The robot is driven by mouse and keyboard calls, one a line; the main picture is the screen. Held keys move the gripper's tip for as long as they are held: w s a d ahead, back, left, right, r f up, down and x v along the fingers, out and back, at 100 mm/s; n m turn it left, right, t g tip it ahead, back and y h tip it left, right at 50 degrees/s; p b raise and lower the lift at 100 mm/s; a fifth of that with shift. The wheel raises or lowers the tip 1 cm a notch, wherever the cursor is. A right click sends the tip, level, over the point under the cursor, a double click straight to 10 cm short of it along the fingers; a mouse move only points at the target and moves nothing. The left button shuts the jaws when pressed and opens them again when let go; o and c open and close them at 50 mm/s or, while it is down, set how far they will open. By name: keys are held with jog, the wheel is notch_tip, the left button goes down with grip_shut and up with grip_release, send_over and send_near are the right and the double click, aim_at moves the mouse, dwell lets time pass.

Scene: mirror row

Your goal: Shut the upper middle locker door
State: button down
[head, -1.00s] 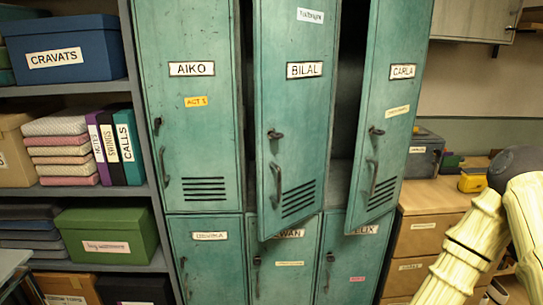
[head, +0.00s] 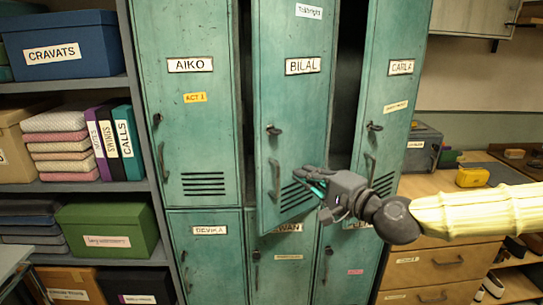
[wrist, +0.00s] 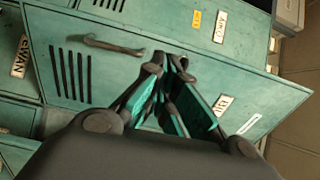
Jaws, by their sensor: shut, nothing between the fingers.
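The upper middle locker door (head: 290,110), labelled BILAL, is teal and stands ajar. Its lower left corner juts outward past the lower lockers, and a dark gap shows at its left. Its dark handle (head: 274,183) is on the left side, with vent slots low on the right. My gripper (head: 300,176) is shut and empty in front of the door's lower part, right of the handle, over the vents. In the wrist view my gripper (wrist: 172,66) points at the door (wrist: 215,85), near the handle (wrist: 112,45); I cannot tell whether the fingertips touch it.
The CARLA door (head: 395,95) at the right is also ajar, with a dark opening on its left. The AIKO door (head: 188,120) looks shut. Lower lockers (head: 215,255) look shut. A shelf with boxes stands left; a wooden drawer unit (head: 440,262) stands right, under my arm.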

jog(key=p, duration=0.4)
send_near(263, 151)
jog(key=x, duration=0.7)
jog(key=shift+w+a, duration=0.1)
jog(key=shift+a, duration=0.05)
